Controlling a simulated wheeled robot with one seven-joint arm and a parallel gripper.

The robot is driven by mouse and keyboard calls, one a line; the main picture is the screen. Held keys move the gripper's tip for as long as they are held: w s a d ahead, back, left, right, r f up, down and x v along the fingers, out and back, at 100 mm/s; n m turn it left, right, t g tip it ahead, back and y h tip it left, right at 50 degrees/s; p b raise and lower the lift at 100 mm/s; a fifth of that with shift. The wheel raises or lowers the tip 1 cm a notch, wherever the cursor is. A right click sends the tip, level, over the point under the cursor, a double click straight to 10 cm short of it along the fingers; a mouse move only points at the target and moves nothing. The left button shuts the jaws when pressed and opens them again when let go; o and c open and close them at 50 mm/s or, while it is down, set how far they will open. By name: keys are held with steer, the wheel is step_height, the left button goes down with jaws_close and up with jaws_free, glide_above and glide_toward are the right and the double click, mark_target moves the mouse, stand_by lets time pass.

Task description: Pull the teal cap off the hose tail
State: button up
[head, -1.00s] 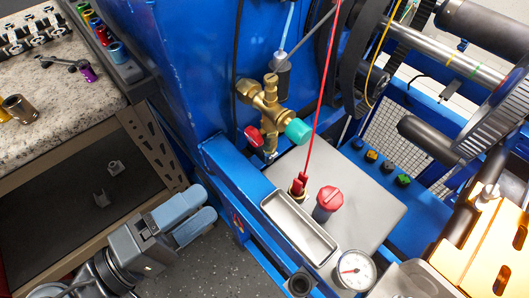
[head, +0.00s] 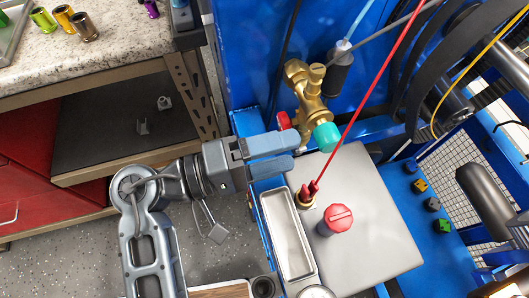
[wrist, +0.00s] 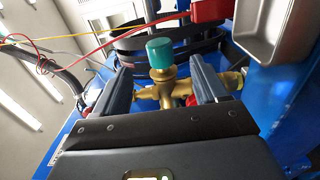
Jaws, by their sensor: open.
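The teal cap (head: 326,137) sits on the end of the brass hose tail (head: 308,110), which belongs to a brass valve fitting on the blue machine. In the wrist view the teal cap (wrist: 160,51) stands on the brass fitting (wrist: 162,88), between my finger lines but beyond the fingertips or near them; the exact depth is unclear. My gripper (head: 296,153) is open and empty, just left of and below the cap in the head view. Its two fingers point toward the fitting. In the wrist view my gripper (wrist: 160,75) spans both sides of the fitting.
A red knob (head: 284,121) is on the fitting's left side. A red cable (head: 365,90) runs close to the cap's right. A grey panel with a red cap (head: 338,219) and a metal tray (head: 287,236) lie below. A workbench (head: 120,35) is at left.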

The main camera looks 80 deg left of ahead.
mark_target(330, 141)
steer(key=shift+w+a, duration=0.15)
steer(key=shift+w, duration=1.3)
steer(key=shift+w+a, duration=0.15)
steer(key=shift+w, duration=1.25)
steer(key=shift+w+a, duration=0.15)
steer(key=shift+w, duration=1.3)
steer(key=c, duration=0.9)
